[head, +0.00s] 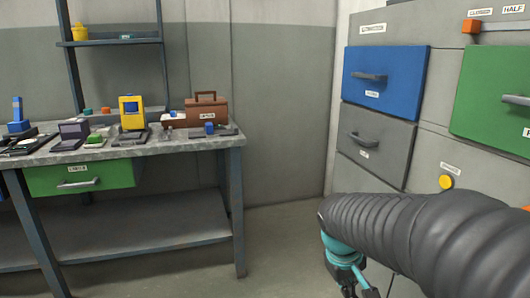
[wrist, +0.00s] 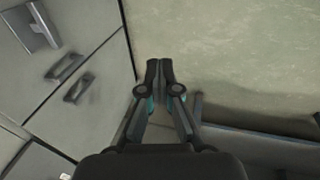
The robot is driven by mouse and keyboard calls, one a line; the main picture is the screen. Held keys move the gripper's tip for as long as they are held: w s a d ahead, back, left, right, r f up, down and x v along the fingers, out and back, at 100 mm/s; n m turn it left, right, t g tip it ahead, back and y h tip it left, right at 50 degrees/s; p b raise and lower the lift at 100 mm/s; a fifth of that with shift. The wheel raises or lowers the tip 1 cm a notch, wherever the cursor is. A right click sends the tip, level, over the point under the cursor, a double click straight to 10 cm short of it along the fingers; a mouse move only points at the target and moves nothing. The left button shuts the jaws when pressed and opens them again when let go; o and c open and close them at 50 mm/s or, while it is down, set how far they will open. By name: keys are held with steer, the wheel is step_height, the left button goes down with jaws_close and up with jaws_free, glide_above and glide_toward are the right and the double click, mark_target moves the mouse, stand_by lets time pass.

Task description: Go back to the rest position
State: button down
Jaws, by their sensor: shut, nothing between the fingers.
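My gripper (wrist: 160,66) shows in the wrist view with its two dark fingertips together and nothing between them. It hangs over bare floor (wrist: 220,50), beside grey cabinet fronts. In the head view my arm reaches in from the right edge, and part of my gripper (head: 352,288) shows at the bottom, in front of the lower cabinet. The fingertips are cut off there.
A workbench (head: 170,152) at left holds several items, including a brown toolbox (head: 205,110). Floor between them is clear.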

steer(key=s+a+r+m+t+y, duration=0.1)
steer(key=s+r+t, duration=0.1)
steer(key=s, duration=0.5)
steer(key=s+a+r+m+t+y, duration=0.1)
steer(key=s+r+m, duration=0.1)
steer(key=s, duration=0.5)
steer(key=shift+s+a+r+t+y, duration=0.15)
steer(key=shift+s+r+t+y, duration=0.2)
steer(key=shift+r, duration=0.2)
